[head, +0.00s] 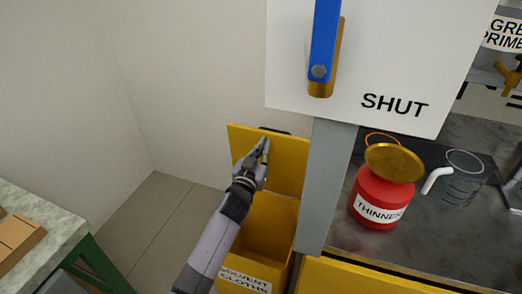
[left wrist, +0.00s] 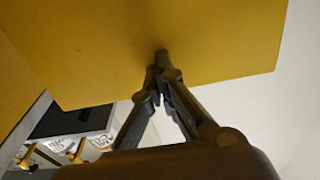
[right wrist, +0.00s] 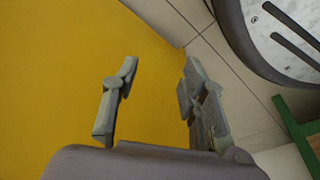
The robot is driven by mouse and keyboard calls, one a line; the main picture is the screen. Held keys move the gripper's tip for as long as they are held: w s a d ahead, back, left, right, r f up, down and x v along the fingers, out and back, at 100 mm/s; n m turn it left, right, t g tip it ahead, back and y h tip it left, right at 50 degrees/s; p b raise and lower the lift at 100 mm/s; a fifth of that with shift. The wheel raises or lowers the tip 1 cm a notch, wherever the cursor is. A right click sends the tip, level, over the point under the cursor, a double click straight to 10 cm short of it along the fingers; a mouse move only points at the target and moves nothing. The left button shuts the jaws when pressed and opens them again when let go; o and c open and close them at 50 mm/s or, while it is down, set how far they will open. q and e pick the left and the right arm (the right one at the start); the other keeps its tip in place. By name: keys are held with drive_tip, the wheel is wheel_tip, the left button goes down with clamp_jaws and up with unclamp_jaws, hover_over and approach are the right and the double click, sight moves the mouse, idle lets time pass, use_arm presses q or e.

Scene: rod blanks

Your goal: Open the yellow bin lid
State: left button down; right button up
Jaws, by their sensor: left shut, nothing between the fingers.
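The yellow bin (head: 258,226), with a label reading SOLVENT CLOTHS, stands on the floor left of a grey post. Its yellow lid (head: 284,160) stands raised at the back, and the bin's mouth is open. The lid also fills the upper part of the left wrist view (left wrist: 200,35). My left gripper (head: 263,145) is shut and empty, with its tips at the lid's front face; I cannot tell whether they touch. My right gripper (right wrist: 160,75) is open and empty over a yellow surface; it is outside the head view.
A white SHUT board (head: 375,60) with a blue handle (head: 325,40) hangs above right of the lid. A red thinner can (head: 381,194) and a clear cup (head: 460,175) stand on the dark bench. A green-legged table (head: 40,230) is at left. Floor between is clear.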

use_arm(q)
drive_tip(key=x, duration=0.2)
drive_tip(key=shift+w+b, duration=0.3)
drive_tip(key=shift+b, duration=0.1)
drive_tip(key=shift+w+d+r, duration=0.1)
drive_tip(key=shift+r, duration=0.05)
use_arm(e)
drive_tip(key=shift+w+r, duration=0.45)
drive_tip(key=shift+r, duration=0.35)
